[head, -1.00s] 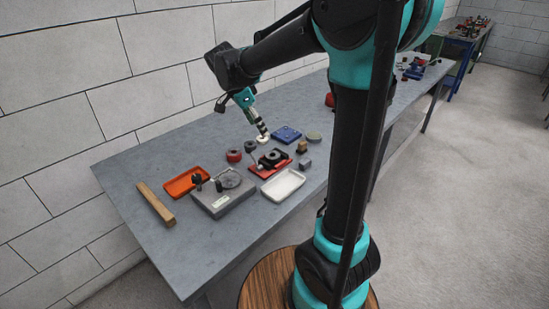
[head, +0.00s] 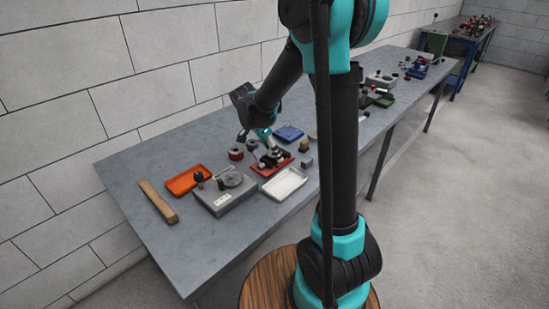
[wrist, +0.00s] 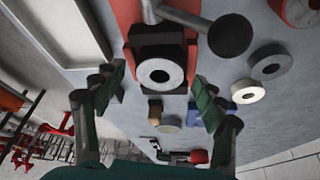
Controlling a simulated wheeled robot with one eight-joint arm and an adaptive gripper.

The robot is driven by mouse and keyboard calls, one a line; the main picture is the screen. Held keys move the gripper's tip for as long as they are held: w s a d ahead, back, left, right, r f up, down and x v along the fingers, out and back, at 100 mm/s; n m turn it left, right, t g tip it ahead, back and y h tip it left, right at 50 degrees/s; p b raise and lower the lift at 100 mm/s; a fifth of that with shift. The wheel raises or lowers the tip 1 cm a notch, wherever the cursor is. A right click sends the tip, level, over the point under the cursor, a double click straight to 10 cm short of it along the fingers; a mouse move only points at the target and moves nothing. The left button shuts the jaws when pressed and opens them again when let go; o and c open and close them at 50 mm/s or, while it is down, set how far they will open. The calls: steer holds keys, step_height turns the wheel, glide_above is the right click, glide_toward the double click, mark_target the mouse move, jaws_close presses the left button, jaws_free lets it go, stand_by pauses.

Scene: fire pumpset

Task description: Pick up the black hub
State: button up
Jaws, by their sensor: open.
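A black round part with a pale ring-shaped top and a dark bore, which looks like the black hub (wrist: 160,73), sits in a dark fixture on a red base plate (head: 262,171). In the wrist view my gripper (wrist: 158,84) is open, with one green finger on each side of the hub. The fingers look apart from it; their height above it is hard to judge. In the head view my gripper (head: 268,146) is over the fixture and hides most of it. A lever with a black ball knob (wrist: 230,36) belongs to the fixture.
A dark grey ring (wrist: 270,62), a white ring (wrist: 247,92) and a red ring (head: 236,154) lie beside the fixture. A white tray (head: 284,184), grey device (head: 225,197), orange tray (head: 187,180) and blue block (head: 288,133) are nearby.

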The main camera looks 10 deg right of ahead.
steer(key=shift+d+f, duration=0.15)
steer(key=shift+f, duration=0.2)
steer(key=shift+c, duration=0.2)
jaws_close()
steer(key=shift+r, duration=0.1)
